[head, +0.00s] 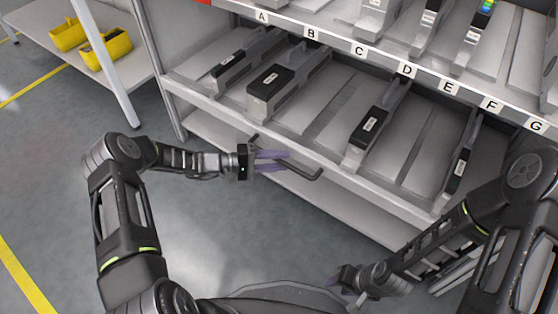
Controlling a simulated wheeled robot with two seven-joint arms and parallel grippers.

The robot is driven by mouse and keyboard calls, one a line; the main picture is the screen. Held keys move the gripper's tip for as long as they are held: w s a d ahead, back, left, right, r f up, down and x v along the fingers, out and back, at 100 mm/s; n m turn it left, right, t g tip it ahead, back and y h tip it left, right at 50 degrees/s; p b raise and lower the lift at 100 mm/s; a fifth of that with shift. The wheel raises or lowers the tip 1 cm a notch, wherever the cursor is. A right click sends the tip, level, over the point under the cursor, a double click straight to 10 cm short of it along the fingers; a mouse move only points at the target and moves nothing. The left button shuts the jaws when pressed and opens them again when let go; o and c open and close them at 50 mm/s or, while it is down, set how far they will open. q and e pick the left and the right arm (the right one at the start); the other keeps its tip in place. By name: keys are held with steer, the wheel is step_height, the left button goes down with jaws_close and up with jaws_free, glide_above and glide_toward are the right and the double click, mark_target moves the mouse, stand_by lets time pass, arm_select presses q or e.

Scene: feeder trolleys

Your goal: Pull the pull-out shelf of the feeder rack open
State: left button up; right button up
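The feeder rack has a grey pull-out shelf (215,105) on its middle level, with several black-and-grey feeders on it. Its front edge looks about level with the rack frame, so it appears pushed in. A dark bar handle (303,174) sticks out from the shelf's front. My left gripper (275,161) is at the left part of this handle, its purple fingers on either side of the bar. Whether they are clamped on it is not clear. My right gripper (338,281) is low at the bottom, apart from the rack, its fingers small and partly hidden.
An upper shelf edge (335,47) carries letter labels A to G. A lower shelf (215,131) lies under the pull-out shelf. A side trolley (45,27) with yellow bins (106,50) stands at the upper left. The grey floor in front of the rack is clear.

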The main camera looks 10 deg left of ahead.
arm_select(q)
jaws_close()
stand_by(1.3)
